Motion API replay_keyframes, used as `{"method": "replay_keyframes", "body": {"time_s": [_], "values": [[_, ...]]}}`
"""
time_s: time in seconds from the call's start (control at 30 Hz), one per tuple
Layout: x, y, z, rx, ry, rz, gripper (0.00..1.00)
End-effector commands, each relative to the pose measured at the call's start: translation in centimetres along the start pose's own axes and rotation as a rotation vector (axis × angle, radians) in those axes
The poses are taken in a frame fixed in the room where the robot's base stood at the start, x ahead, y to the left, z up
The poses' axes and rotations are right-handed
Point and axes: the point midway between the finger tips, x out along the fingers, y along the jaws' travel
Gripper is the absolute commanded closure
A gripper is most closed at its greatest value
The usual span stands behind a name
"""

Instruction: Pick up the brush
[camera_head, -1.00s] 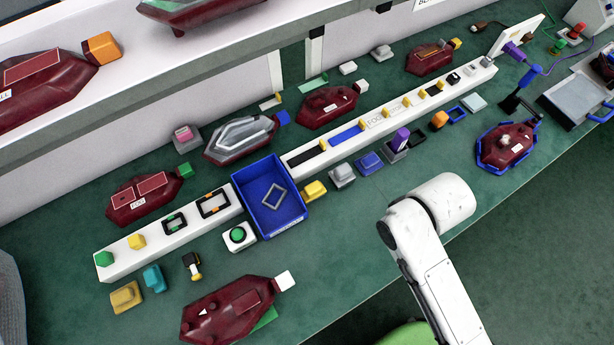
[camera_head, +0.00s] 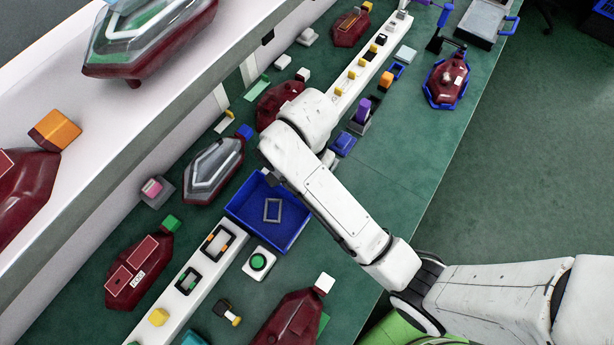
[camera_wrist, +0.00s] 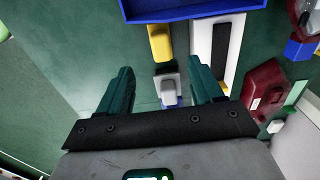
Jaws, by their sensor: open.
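In the wrist view my gripper (camera_wrist: 159,65) is open, with its two teal fingers apart and nothing held. A grey block with a raised top (camera_wrist: 171,88) lies below, between the fingers in the picture. A yellow block (camera_wrist: 160,42) is just beyond it. I cannot tell for sure which thing is the brush. In the head view the grey block (camera_head: 329,158) shows only in part beside my arm, and the yellow block is hidden. My gripper is mostly hidden there behind my own arm. A black and yellow piece (camera_head: 227,312) lies near the front.
A blue tray (camera_head: 236,210) holds a grey frame. A white strip (camera_head: 168,303) with several inserts runs along the green bench. A blue block (camera_head: 343,144) and a purple piece in a grey holder (camera_head: 361,113) stand nearby. The bench's right side is mostly clear.

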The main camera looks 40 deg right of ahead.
Motion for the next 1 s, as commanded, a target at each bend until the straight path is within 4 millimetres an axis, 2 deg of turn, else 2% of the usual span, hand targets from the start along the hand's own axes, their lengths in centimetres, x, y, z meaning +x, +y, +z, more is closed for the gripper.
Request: {"method": "replay_keyframes", "body": {"time_s": [0.3,0.57,0.8,1.0], "values": [[4.4,-0.1,0.1,0.012,-0.001,0.004,0.34],[6.2,-0.1,0.1,0.011,-0.001,0.004,0.34],[9.6,-0.1,0.1,0.011,-0.001,0.004,0.34],[10.6,-0.2,0.1,0.011,-0.001,0.000,0.34]]}}
